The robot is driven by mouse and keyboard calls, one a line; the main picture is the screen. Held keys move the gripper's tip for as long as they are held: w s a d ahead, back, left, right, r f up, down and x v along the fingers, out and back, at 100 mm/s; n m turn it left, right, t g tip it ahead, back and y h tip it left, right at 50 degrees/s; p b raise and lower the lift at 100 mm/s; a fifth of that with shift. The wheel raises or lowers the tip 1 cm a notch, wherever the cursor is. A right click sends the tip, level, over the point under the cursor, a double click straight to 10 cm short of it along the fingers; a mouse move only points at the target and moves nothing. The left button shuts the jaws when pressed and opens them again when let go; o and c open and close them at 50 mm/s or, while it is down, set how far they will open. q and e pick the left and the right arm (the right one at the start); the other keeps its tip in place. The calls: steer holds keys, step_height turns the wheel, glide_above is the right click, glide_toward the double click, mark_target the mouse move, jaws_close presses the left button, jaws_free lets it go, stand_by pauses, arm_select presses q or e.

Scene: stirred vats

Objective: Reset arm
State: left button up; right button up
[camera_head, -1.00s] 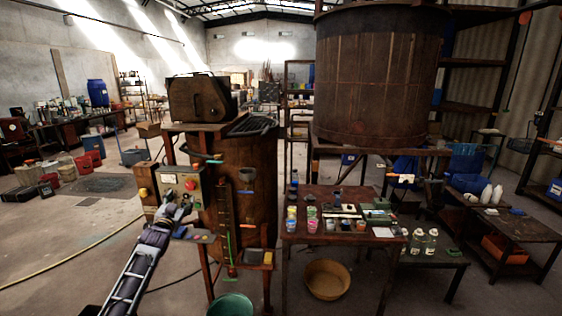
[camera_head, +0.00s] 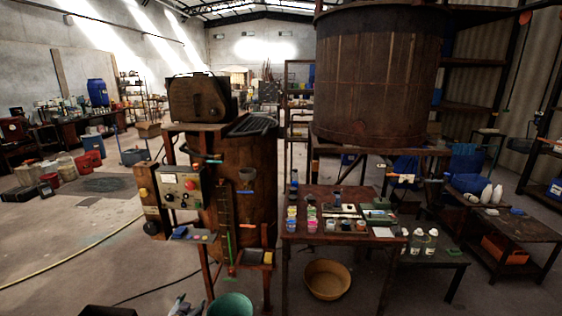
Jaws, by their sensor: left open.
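My left gripper (camera_head: 182,306) shows at the bottom edge of the head view, left of the green bucket (camera_head: 231,305). It is open, and I see nothing held in it; its arm is mostly out of the picture. It is well below the control panel (camera_head: 181,188), which has a red button and several small knobs, and apart from it. My right gripper is not in the picture.
A rusty stirred vat (camera_head: 250,190) stands behind the panel. A table (camera_head: 310,238) with several small jars is to its right, with a tan basin (camera_head: 327,280) beneath. A large wooden tank (camera_head: 378,75) stands behind.

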arm_select(q)
steer(key=s+d+f+g, duration=0.2)
steer(key=s+f+g, duration=0.1)
steer(key=s+f, duration=1.05)
steer(key=s+d+f+g, duration=0.3)
steer(key=s+f, duration=1)
steer(key=s, duration=0.2)
steer(key=s+d+f+g, duration=0.1)
steer(key=s+f, duration=0.2)
steer(key=s, duration=0.8)
steer(key=s+d+f+g, duration=0.2)
steer(key=s+f, duration=0.2)
steer(key=s, duration=0.8)
steer(key=s+d+f+g, duration=0.1)
steer(key=s+f+g, duration=0.1)
steer(key=s, duration=0.9)
steer(key=shift+s+d+f+h, duration=0.25)
steer(key=shift+s+f+h, duration=0.15)
steer(key=shift+f, duration=0.25)
